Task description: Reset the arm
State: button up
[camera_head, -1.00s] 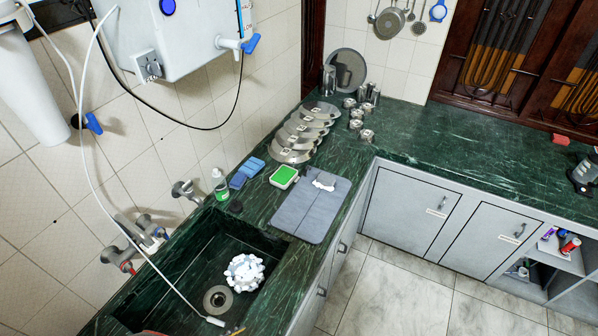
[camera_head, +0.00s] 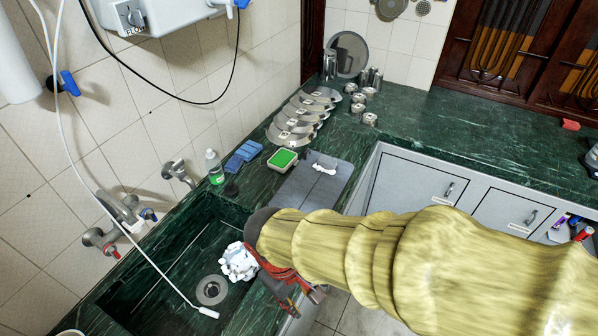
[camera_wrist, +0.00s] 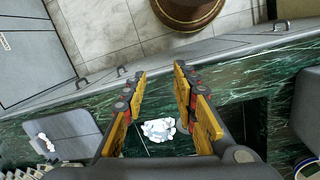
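My arm (camera_head: 400,255), covered in a gold sleeve, reaches in from the right in the head view, over the counter's front edge. My gripper (camera_head: 300,300) is partly hidden below its dark wrist end, near the sink's right edge. In the wrist view my gripper (camera_wrist: 160,72) has its two yellow-and-black fingers spread, with nothing between the tips. A lumpy white item (camera_head: 238,262) lies in the green sink (camera_head: 165,285) beside the drain. It also shows in the wrist view (camera_wrist: 159,130), lower down between the fingers and apart from them.
A thin white hose (camera_head: 120,225) hangs into the sink from the wall-mounted purifier (camera_head: 165,15). Taps (camera_head: 180,172), a green bottle (camera_head: 214,167) and blue sponges (camera_head: 243,155) line the wall side. A grey mat (camera_head: 325,180), lids (camera_head: 300,118) and metal cups (camera_head: 362,100) stand farther back.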

jog(key=d+r+m+t+y+b, duration=0.1)
jog(key=d+m+b, duration=0.3)
jog(key=d, duration=0.5)
jog(key=d+r+m+t+b, duration=0.3)
jog(key=d+m+t+b, duration=0.1)
jog(key=d, duration=0.6)
jog(key=shift+r+m+t+y+b, duration=0.35)
jog(key=shift+m+b, duration=0.35)
jog(key=shift+b, duration=0.3)
